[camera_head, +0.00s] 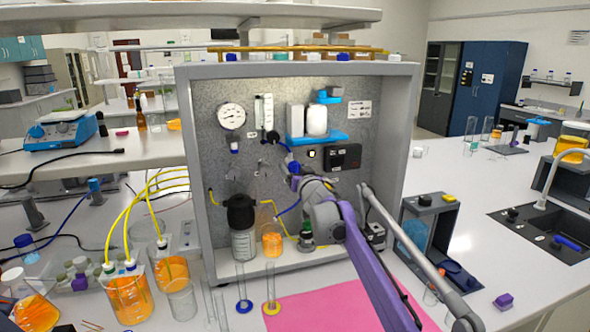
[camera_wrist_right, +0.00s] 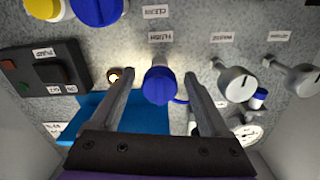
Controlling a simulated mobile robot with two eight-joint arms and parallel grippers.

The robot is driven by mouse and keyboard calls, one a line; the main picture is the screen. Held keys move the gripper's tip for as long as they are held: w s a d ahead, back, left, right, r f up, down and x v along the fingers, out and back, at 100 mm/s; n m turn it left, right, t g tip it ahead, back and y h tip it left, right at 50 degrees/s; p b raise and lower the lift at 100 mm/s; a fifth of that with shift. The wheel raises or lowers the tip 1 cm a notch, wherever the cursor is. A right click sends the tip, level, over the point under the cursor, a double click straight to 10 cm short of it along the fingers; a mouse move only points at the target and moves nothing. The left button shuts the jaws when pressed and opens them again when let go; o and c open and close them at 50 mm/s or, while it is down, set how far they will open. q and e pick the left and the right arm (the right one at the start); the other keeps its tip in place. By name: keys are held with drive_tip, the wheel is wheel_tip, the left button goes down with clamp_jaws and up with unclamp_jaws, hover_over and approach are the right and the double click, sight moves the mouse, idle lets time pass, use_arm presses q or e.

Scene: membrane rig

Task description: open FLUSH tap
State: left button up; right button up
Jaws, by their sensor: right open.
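The FLUSH tap is a blue knob (camera_wrist_right: 158,85) on the grey speckled panel, under an upside-down FLUSH label (camera_wrist_right: 160,37) in the right wrist view. My right gripper (camera_wrist_right: 158,78) is open, with one finger on each side of the blue knob. Gaps show between the knob and both fingers, so it is not clamped. In the head view my right gripper (camera_head: 293,181) is at the panel, and the arm hides much of the area around it. The knob's handle direction is hard to tell. My left gripper is not in view.
A pump switch box (camera_wrist_right: 48,75) is at the left. In the head view, a dark-lidded vessel (camera_head: 241,215) and an orange-filled beaker (camera_head: 271,240) stand below the panel.

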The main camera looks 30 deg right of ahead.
clamp_jaws()
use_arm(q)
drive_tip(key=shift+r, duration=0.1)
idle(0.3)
use_arm(e)
drive_tip(key=n+p, duration=0.1)
drive_tip(key=n, duration=0.4)
drive_tip(key=shift+r, duration=0.1)
drive_tip(key=n+p, duration=0.1)
drive_tip(key=n, duration=0.3)
drive_tip(key=shift+d+n, duration=0.1)
drive_tip(key=shift+n, duration=0.2)
drive_tip(key=n+p, duration=0.1)
drive_tip(key=n, duration=0.3)
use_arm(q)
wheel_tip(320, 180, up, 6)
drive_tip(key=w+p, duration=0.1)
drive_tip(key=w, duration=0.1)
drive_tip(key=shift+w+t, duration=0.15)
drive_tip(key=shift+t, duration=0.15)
use_arm(e)
drive_tip(key=shift+n, duration=2.1)
use_arm(q)
drive_tip(key=shift+p, duration=0.3)
